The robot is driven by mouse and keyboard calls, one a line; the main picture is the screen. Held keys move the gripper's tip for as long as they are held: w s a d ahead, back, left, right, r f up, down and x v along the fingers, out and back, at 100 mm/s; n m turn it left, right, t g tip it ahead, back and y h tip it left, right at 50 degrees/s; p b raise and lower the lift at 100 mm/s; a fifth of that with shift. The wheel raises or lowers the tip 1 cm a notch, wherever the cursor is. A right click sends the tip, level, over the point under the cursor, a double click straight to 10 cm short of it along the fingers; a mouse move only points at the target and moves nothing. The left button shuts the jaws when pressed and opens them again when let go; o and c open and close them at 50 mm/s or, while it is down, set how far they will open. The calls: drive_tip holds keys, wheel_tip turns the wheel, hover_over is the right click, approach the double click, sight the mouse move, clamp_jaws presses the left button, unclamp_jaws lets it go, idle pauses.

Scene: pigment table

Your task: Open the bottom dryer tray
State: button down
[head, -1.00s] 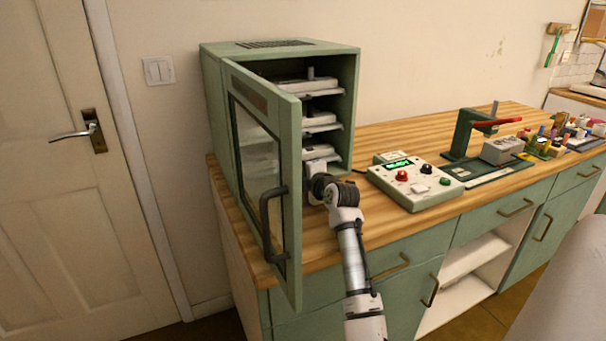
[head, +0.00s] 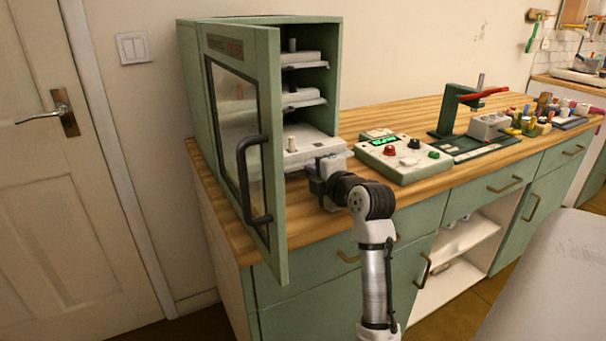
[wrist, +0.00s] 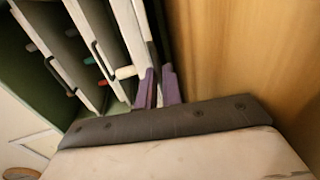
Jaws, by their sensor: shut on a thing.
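The green dryer (head: 190,75) stands at the left end of the counter with its glazed door (head: 268,225) swung open. The bottom dryer tray (head: 310,145) is white, sticks out of the dryer front and carries a small pale knob-like piece (head: 291,144). My gripper (head: 322,172) is at the tray's front edge. In the wrist view my gripper's purple fingers (wrist: 158,88) are closed at the front of the bottom tray (wrist: 130,28); the grasped handle is mostly hidden between them. The upper trays (head: 300,58) (head: 302,97) sit further in.
The open door with its dark handle (head: 252,180) stands left of my arm. A control box (head: 400,160) with red and green knobs sits close to the right of the tray. A press (head: 455,115) and small bottles (head: 545,115) are further right.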

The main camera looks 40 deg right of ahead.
drive_tip(key=shift+f+v, duration=0.2)
drive_tip(key=shift+v, duration=0.8)
drive_tip(key=c, duration=1.6)
unclamp_jaws()
drive_tip(key=shift+o, duration=0.2)
drive_tip(key=shift+s, duration=0.1)
drive_tip(key=b+v, duration=0.2)
drive_tip(key=v, duration=1.1)
drive_tip(key=shift+s, duration=0.3)
drive_tip(key=shift+a, duration=0.1)
